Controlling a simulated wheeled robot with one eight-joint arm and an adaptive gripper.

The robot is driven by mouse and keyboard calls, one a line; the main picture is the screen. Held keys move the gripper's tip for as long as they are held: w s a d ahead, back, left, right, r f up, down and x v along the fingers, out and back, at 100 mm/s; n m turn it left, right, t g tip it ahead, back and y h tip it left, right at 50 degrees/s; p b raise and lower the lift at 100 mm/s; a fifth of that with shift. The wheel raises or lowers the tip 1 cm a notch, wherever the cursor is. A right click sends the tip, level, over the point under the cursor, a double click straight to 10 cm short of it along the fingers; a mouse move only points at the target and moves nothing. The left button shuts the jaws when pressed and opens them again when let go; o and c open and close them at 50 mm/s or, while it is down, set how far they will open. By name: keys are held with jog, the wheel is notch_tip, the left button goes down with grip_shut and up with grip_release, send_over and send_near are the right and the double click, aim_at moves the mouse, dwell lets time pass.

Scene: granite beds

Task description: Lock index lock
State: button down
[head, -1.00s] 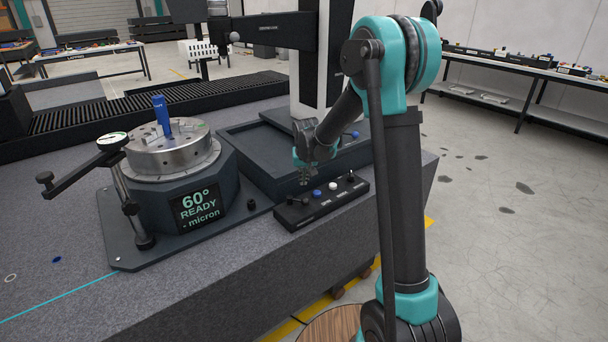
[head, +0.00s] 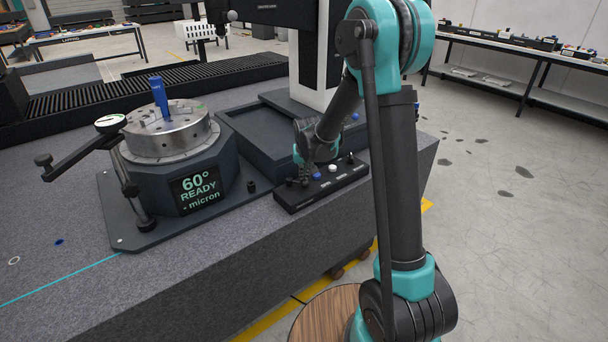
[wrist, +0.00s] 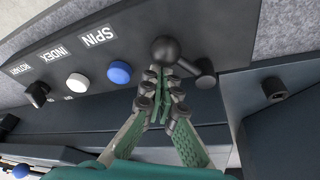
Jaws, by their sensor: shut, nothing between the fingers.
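The black control panel (head: 330,186) lies at the granite bed's front edge. In the wrist view its labels read SPIN (wrist: 98,36), INDEX (wrist: 50,55) and, blurred, what looks like ROTARY. A blue button (wrist: 118,72), a white button (wrist: 77,83) and a black switch (wrist: 38,95) stand in a row. No label for these two is readable. My gripper (wrist: 161,98) is shut and empty, its tips close to the ball knob; contact is unclear. It also shows in the head view (head: 301,178).
The rotary table (head: 170,133) stands left of the panel, with a blue piece (head: 160,97) on top and a display (head: 198,189) reading "60° READY - micron". A small black knob (head: 251,187) rises from its base plate. A dark tray (head: 255,135) lies behind the panel.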

aim_at(306, 182)
jog(key=shift+s+m, duration=0.3)
jog(key=shift+m, duration=0.3)
jog(key=shift+s+a+m+h, duration=0.1)
jog(key=shift+s+m+h, duration=0.45)
jog(key=shift+m, duration=0.55)
jog(key=m, duration=0.1)
jog(key=s+m+h, duration=0.1)
jog(key=m, duration=0.1)
jog(key=shift+s+a+m+g, duration=0.25)
jog(key=shift+a+m+g, duration=0.05)
jog(key=shift+a, duration=0.05)
jog(key=m, duration=0.1)
jog(key=s+a+m+h, duration=0.1)
jog(key=m, duration=0.1)
jog(key=m+g, duration=0.1)
jog(key=shift+s+a+m+h, duration=0.25)
jog(key=shift+s+a+m, duration=0.1)
jog(key=shift+s+m, duration=0.05)
jog(key=shift+s+a, duration=0.2)
jog(key=shift+a, duration=0.35)
jog(key=d, duration=0.1)
jog(key=w+d+r, duration=0.1)
jog(key=d, duration=0.1)
jog(key=shift+w+d+r, duration=0.2)
jog(key=shift+w+d, duration=0.1)
jog(key=v, duration=0.9)
jog(key=shift+w+a+r, duration=0.15)
jog(key=shift+a, duration=0.2)
